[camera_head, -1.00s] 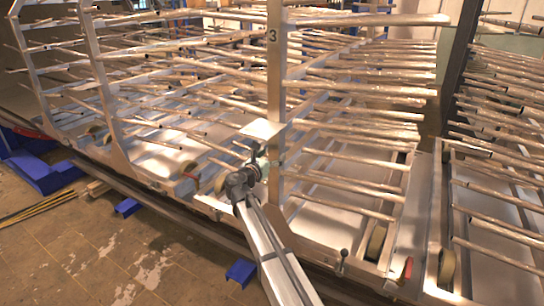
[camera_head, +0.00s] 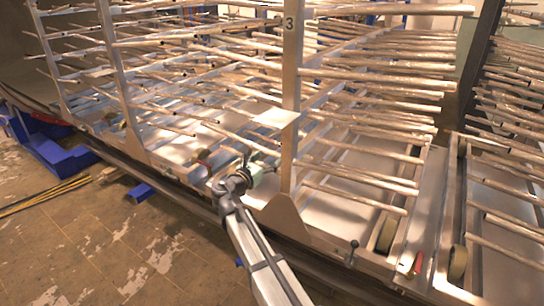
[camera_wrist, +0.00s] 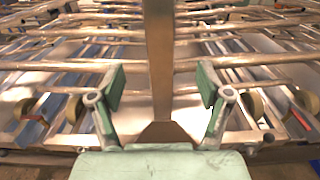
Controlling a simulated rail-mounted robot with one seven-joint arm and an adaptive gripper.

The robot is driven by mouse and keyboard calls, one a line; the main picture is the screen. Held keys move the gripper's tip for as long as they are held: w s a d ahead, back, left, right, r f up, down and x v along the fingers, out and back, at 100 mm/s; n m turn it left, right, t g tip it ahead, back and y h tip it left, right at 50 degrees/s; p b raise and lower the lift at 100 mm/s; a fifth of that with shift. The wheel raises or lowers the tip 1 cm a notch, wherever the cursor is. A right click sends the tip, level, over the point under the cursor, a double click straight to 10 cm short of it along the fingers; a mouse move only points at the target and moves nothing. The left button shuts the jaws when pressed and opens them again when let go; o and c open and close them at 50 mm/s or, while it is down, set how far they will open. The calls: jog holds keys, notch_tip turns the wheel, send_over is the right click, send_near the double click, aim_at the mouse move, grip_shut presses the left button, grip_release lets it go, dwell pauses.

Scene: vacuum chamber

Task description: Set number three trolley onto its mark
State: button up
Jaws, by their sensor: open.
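The number three trolley is a metal rack with rows of long rods. Its upright post (camera_head: 291,100) carries a "3" near the top and stands on a flared foot (camera_head: 285,218). My gripper (camera_head: 264,172) is just left of the post, low down near the foot. In the wrist view my gripper (camera_wrist: 160,82) is open, with one green-padded finger on each side of the post (camera_wrist: 160,50). The post appears ahead of the fingers, with clear gaps at both sides; I see no contact. I cannot make out the trolley's mark.
Another rod rack (camera_head: 500,200) stands close on the right. A floor rail (camera_head: 195,205) runs along the front of the trolleys. Blue blocks (camera_head: 62,155) and yellow-black strips (camera_head: 45,195) lie at left. The tiled floor in front is mostly clear.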

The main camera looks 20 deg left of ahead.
jog(key=shift+s, duration=0.1)
dwell(0.4)
jog(key=s+d+f+m+g, duration=0.5)
jog(key=d+f+m, duration=0.3)
jog(key=f, duration=0.6)
jog(key=s+d+f+m+g, duration=0.4)
jog(key=s+d+f+m, duration=0.2)
jog(key=d+f, duration=0.55)
jog(key=s+d+f+m+g, duration=0.5)
jog(key=d+f+m, duration=0.25)
jog(key=f, duration=0.85)
jog(key=s+d+f+m+g+y, duration=0.1)
jog(key=s+d+f+m+g, duration=0.2)
jog(key=s+d, duration=0.4)
jog(key=s+d+f+m+g+y, duration=0.1)
jog(key=s+d+f+m+g, duration=0.3)
jog(key=s, duration=1.3)
jog(key=s+d+f+m+g+y, duration=0.1)
jog(key=s+d+f+m+g, duration=0.2)
jog(key=s+d+f, duration=0.6)
jog(key=s+d+m, duration=0.1)
jog(key=s+m, duration=0.1)
jog(key=s, duration=0.1)
jog(key=shift+d+y, duration=0.35)
jog(key=shift+y, duration=0.05)
